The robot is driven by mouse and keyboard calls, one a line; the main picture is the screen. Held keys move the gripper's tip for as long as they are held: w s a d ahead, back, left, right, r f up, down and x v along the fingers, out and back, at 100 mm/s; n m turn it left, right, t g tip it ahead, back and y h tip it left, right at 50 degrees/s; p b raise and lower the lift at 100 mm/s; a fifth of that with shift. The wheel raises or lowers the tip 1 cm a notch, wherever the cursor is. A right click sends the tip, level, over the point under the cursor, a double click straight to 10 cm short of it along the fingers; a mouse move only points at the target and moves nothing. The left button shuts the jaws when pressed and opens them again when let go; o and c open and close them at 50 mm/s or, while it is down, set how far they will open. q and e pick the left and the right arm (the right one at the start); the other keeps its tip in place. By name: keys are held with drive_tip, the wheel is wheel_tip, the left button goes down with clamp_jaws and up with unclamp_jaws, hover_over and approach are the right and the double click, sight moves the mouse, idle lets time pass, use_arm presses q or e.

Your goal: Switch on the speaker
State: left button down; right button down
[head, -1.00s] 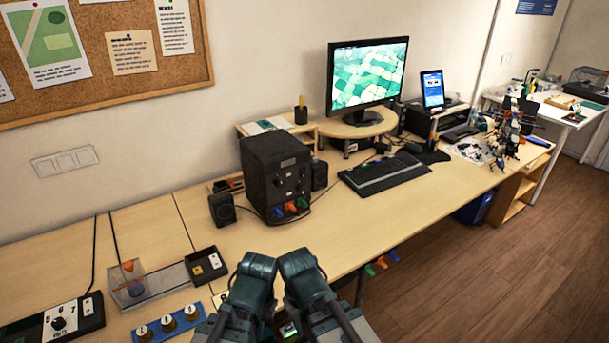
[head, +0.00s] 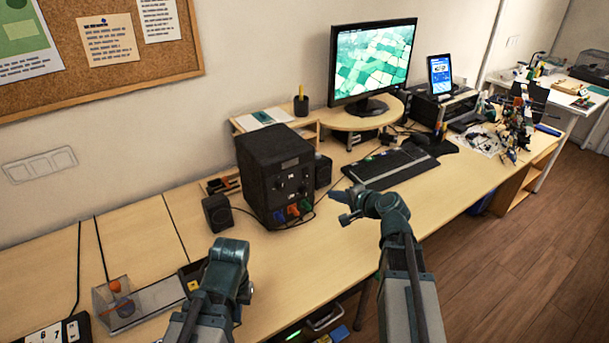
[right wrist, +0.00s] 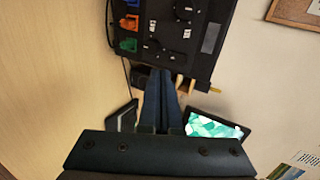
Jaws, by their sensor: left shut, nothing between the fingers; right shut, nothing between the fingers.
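A small black speaker (head: 217,212) stands on the desk left of a tall black box (head: 263,180) with knobs and coloured plugs. A second small dark speaker (head: 322,171) stands at the box's right side. The box also shows at the top of the right wrist view (right wrist: 180,38). My right gripper (head: 338,197) is shut and empty, over the desk to the right of the box and apart from it. Its closed fingers show in the right wrist view (right wrist: 160,80). My left gripper (head: 230,250) is low, in front of the left speaker. Its fingertips are hard to make out.
A keyboard (head: 387,165) and a monitor (head: 372,62) are right of the box. A clear bin with an orange ball (head: 115,288) and a numbered panel (head: 52,333) are at the left. The desk (head: 345,240) is bare in front of the box.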

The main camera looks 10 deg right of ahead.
sight(307, 177)
use_arm(q)
drive_tip(key=shift+w+a, duration=0.1)
drive_tip(key=shift+w, duration=0.1)
use_arm(e)
drive_tip(key=shift+w+d+r+m+t, duration=0.15)
drive_tip(key=shift+w+d+r+m, duration=0.1)
drive_tip(key=shift+d, duration=0.15)
drive_tip(key=shift+w+d+r+m+t, duration=0.15)
drive_tip(key=shift+w+d, duration=0.05)
drive_tip(key=shift+d, duration=0.15)
